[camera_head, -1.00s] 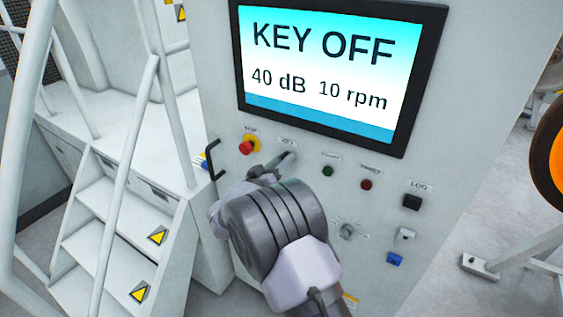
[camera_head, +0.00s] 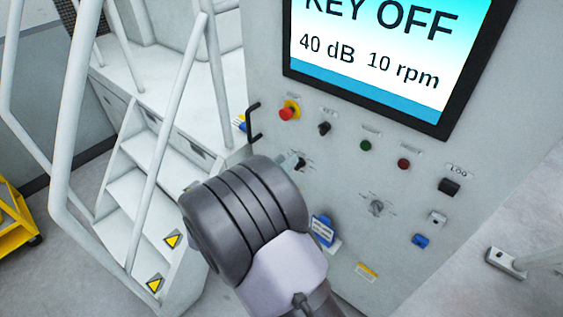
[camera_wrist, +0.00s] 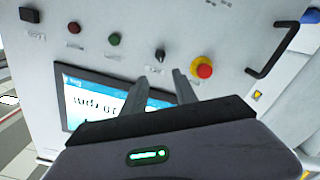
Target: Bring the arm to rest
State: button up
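My arm's wrist is in front of the grey control panel in the head view, and my gripper (camera_head: 294,163) is mostly hidden behind it. In the wrist view my gripper (camera_wrist: 166,73) shows two fingers apart, with nothing between them. The black key switch (camera_head: 324,128) is above the fingertips and looks clear of them. It also shows in the wrist view (camera_wrist: 160,55), just beyond the fingertips. The screen (camera_head: 385,55) reads KEY OFF, 40 dB, 10 rpm.
A red emergency button (camera_head: 287,113) on a yellow base and a black handle (camera_head: 253,122) are close by. Green (camera_head: 366,146) and red (camera_head: 404,164) buttons are to the right. White stairs with railings (camera_head: 150,150) stand left. A yellow cart (camera_head: 15,215) is at the far left.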

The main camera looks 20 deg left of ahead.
jog(key=shift+s, duration=0.25)
jog(key=w+d+r+m+g+y+b, duration=0.35)
jog(key=w+d+r+y+b, duration=0.2)
jog(key=d+r+y, duration=0.4)
jog(key=s+d+f+m+g+b, duration=0.1)
jog(key=s+d+f+g, duration=0.1)
jog(key=s+d, duration=0.4)
jog(key=s+d+f+m+g+h+b, duration=0.1)
jog(key=s+d+f+g, duration=0.2)
jog(key=s+d, duration=0.4)
jog(key=s+d+f+m+g+b, duration=0.1)
jog(key=s+d, duration=0.5)
jog(key=s, duration=1)
jog(key=shift+s+d+f+g, duration=0.2)
jog(key=shift+f+g, duration=0.6)
jog(key=shift+g, duration=0.05)
